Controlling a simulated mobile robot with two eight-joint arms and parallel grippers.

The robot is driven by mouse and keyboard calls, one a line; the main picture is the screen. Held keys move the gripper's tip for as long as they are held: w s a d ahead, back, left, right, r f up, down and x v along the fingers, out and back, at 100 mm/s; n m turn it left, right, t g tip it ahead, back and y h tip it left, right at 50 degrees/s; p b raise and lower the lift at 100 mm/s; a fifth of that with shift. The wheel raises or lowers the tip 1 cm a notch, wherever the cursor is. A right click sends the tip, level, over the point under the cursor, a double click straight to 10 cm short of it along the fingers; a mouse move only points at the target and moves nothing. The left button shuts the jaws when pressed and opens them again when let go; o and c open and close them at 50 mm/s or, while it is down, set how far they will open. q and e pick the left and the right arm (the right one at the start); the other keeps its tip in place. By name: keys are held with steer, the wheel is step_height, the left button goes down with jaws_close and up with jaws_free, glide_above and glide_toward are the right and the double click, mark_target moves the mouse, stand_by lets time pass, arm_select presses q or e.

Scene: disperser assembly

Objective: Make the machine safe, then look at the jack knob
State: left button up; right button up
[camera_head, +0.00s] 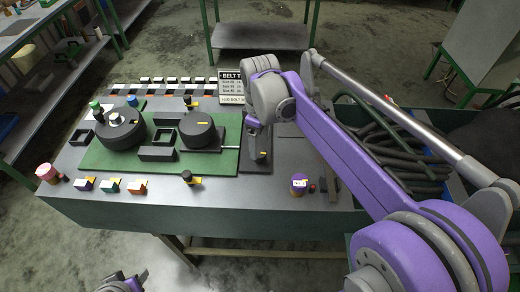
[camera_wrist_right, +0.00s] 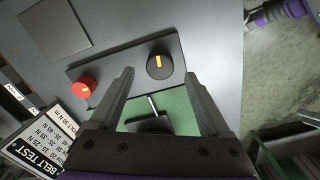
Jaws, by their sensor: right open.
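The machine is a green base plate (camera_head: 110,160) on the bench, with two dark round pulleys, the larger left (camera_head: 120,130) and the smaller right (camera_head: 197,130). A dark panel (camera_head: 256,166) stands at its right end. In the right wrist view the panel bears a black knob with a yellow mark (camera_wrist_right: 160,66) and a red knob (camera_wrist_right: 83,87); I cannot tell whether either is the jack knob. A thin metal rod (camera_wrist_right: 153,106) points at the panel. My right gripper (camera_wrist_right: 159,76) is open and empty, fingers over the panel. My left gripper (camera_head: 125,284) is mostly cut off below.
A belt test sign (camera_head: 231,86) stands behind the panel. Small coloured blocks (camera_head: 110,186) and a pink-topped jar (camera_head: 47,172) line the bench front. A purple-topped piece (camera_head: 299,184) sits front right. A bin of dark belts (camera_head: 400,150) lies right.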

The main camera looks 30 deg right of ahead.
mark_target(260, 153)
arm_select(q)
steer(key=shift+w+r, duration=0.1)
steer(key=shift+r, duration=0.15)
arm_select(e)
step_height(260, 153, up, 6)
steer(key=shift+f, duration=0.25)
